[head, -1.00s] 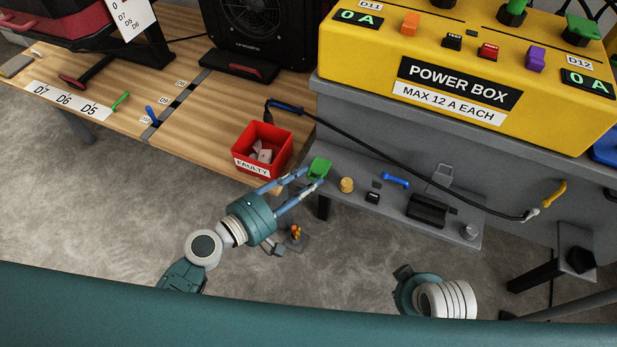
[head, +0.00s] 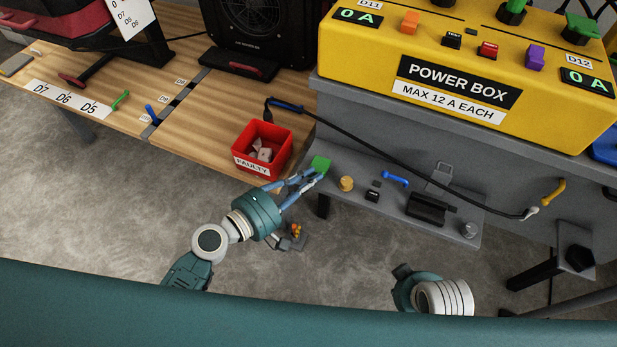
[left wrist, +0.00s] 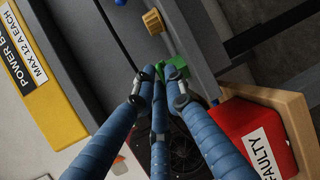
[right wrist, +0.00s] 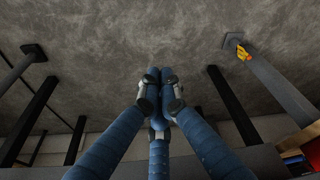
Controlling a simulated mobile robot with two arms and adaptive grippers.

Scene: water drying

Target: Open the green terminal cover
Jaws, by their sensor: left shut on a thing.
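The green terminal cover (head: 320,163) is at the left end of the grey ledge below the power box. My left gripper (head: 314,178) has its blue fingers shut on the cover's near side. In the left wrist view the green cover (left wrist: 176,68) shows between and just beyond the fingertips, which partly hide it. I cannot tell how far its lid is tilted. My right gripper (right wrist: 158,78) hangs over the grey floor with its fingertips together and nothing between them. In the head view only its teal and white wrist shows clearly.
A red FAULTY bin (head: 262,150) stands on the wooden table just left of the cover. A tan knob (head: 346,183), a blue handle (head: 396,179) and a black block (head: 427,207) are along the ledge. A black cable (head: 400,150) crosses above.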

